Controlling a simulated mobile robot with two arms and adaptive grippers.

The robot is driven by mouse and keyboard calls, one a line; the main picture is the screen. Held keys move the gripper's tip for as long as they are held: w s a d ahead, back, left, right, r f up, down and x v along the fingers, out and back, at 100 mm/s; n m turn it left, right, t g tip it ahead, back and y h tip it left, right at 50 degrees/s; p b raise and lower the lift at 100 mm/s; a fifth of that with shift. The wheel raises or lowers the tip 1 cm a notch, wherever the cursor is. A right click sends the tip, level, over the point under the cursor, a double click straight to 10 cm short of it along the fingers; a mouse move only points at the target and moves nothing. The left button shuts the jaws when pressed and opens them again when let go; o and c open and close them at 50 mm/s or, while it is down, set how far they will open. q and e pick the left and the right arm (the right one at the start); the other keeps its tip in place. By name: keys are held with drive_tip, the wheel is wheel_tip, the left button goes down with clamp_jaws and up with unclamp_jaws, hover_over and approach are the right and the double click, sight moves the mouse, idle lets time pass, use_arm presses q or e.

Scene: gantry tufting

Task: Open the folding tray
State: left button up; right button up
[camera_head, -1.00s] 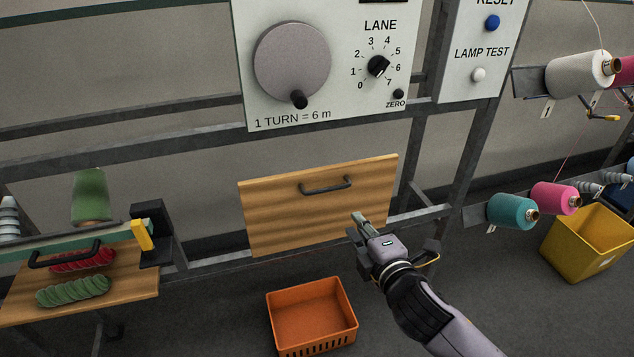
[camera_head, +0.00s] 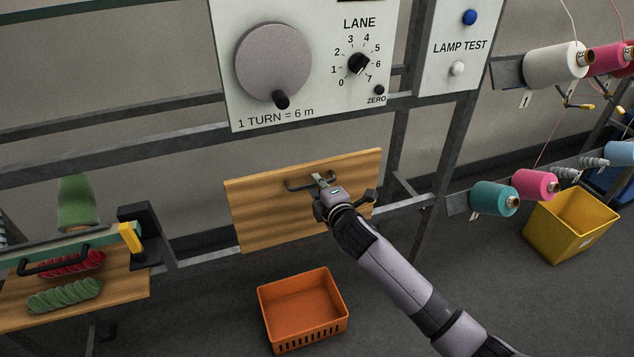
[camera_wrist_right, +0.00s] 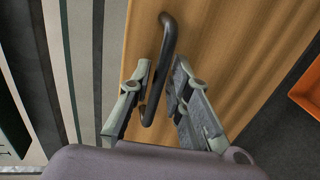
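The folding tray (camera_head: 265,212) is a wooden panel hanging folded, nearly upright, below the control panel. Its dark bar handle (camera_head: 296,187) is near the top of its face. My right gripper (camera_head: 319,180) is at the handle and covers its right part in the head view. In the right wrist view the handle (camera_wrist_right: 168,42) runs between the two fingers of the gripper (camera_wrist_right: 160,78). The fingers are apart, with a gap visible on the right side of the bar. The left finger is close to the bar; contact cannot be told. My left gripper is not in view.
An orange crate (camera_head: 264,312) stands on the floor below the tray. At left, a wooden shelf (camera_head: 120,286) holds red and green yarn. A grey frame (camera_head: 408,130) surrounds the tray. Yarn cones and a yellow bin (camera_head: 584,238) are at right.

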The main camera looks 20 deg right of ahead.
drive_tip(key=shift+w+f, duration=0.1)
drive_tip(key=shift+w, duration=0.3)
clamp_jaws()
idle(0.5)
